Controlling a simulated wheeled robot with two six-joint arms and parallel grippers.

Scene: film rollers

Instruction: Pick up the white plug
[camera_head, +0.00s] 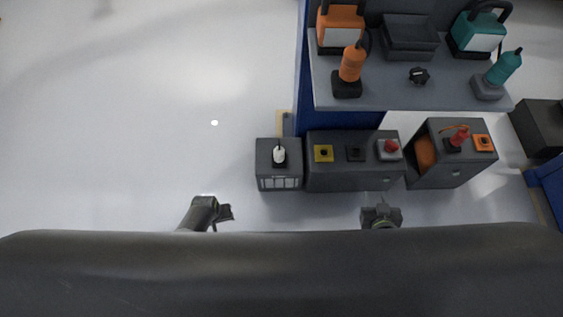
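A small white plug (280,154) stands upright in a dark socket on top of the small grey box (265,172), at the left end of the row of low cabinets. My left gripper (225,213) shows left of and nearer than that box, apart from the plug; its fingers are too small to read. My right gripper (381,209) is in front of the wide cabinet, right of the plug and apart from it. Its fingers are small and partly hidden by my own dark body across the bottom.
The wide cabinet (345,181) carries yellow, black and red-button fittings. A right cabinet (447,176) holds a red plug (459,138). A raised grey shelf (400,97) behind bears orange and teal bottles and containers. The floor (130,120) at left is clear.

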